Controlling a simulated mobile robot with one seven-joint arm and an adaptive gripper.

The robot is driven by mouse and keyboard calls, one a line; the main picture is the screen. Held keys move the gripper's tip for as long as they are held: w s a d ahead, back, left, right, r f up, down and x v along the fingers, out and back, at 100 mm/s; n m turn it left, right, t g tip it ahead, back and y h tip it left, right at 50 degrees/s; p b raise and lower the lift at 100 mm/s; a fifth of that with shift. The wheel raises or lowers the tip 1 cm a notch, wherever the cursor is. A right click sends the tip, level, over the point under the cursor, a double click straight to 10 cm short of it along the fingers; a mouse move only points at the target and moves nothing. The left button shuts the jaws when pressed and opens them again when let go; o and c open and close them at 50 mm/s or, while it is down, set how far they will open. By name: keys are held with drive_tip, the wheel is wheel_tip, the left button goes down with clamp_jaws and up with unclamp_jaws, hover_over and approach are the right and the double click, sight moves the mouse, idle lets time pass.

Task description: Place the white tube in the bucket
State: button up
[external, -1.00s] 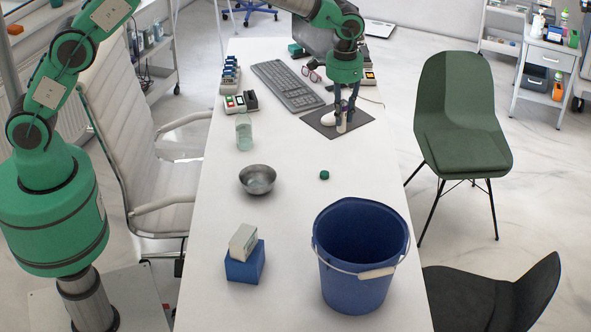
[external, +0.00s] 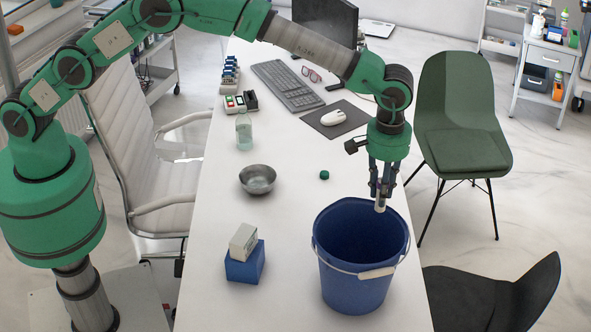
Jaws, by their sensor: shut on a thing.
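The white tube (external: 380,206) is held upright between the fingers of my gripper (external: 381,193). Only its lower end shows below the fingertips. My gripper is shut on it and points down, over the back right part of the bucket's opening in the picture. The blue bucket (external: 352,285) stands upright on the table near its front right, with its handle folded down at the front. No contact between tube and bucket can be made out.
A small green cap (external: 324,175), a metal bowl (external: 257,180) and a glass bottle (external: 243,132) stand left of the bucket. A blue box (external: 245,264) with a white box (external: 243,241) on it sits front left. A mouse (external: 334,118) lies on a dark mat (external: 351,111) behind.

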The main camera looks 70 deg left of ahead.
wheel_tip(320, 180, down, 18)
drive_tip(key=shift+s+d, duration=0.15)
drive_tip(key=shift+d, duration=0.2)
drive_tip(key=shift+f, duration=2.95)
drive_tip(key=shift+f, duration=0.1)
drive_tip(key=shift+f, duration=1.95)
drive_tip(key=shift+f, duration=0.15)
drive_tip(key=o, duration=0.9)
drive_tip(key=shift+o, duration=0.2)
